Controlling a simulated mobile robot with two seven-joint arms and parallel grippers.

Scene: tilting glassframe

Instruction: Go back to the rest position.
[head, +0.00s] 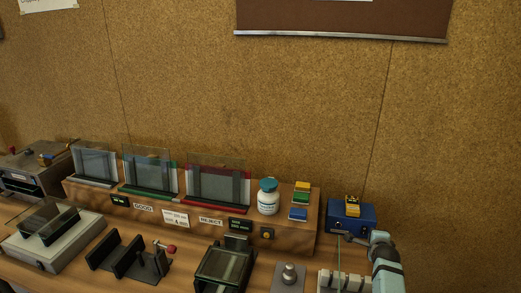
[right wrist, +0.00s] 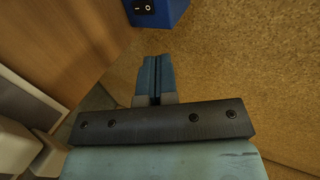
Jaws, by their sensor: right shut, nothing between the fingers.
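My right gripper (right wrist: 157,80) shows in the right wrist view with its two blue-grey fingers shut together and nothing between them. It is close to a blue box (right wrist: 160,10) with a black switch and near the cork wall. In the head view a teal link of my right arm (head: 388,268) stands at the bottom right, just in front of the blue box (head: 353,216). My left gripper is in neither view.
A wooden shelf (head: 75,194) carries glass panes in a dark, a green (head: 150,193) and a red rack, plus a white bottle (head: 268,199) with a blue cap. Black stands (head: 128,256) and a dark glass-topped fixture (head: 224,267) stand in front. The cork wall (head: 250,100) is behind.

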